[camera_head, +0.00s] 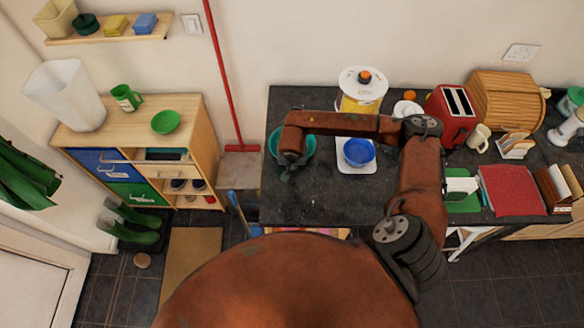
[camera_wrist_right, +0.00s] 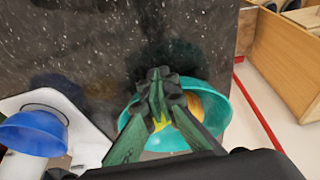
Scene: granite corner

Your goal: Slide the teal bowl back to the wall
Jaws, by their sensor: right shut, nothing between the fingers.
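The teal bowl (camera_head: 309,143) sits upright at the left end of the dark counter, partly hidden by my right wrist. It also shows in the wrist view (camera_wrist_right: 218,105), behind my fingers, with something tan and orange inside it. My right gripper (camera_head: 287,172) points down at the bowl's front side, away from the wall. Its fingers (camera_wrist_right: 158,80) are shut and empty. I cannot tell whether they touch the rim. The wall (camera_head: 310,45) rises behind the counter. My left gripper is not in view.
A white and yellow canister (camera_head: 361,98) stands at the wall. The counter's left edge is close to the teal bowl. Dark counter (camera_head: 320,205) in front is clear.

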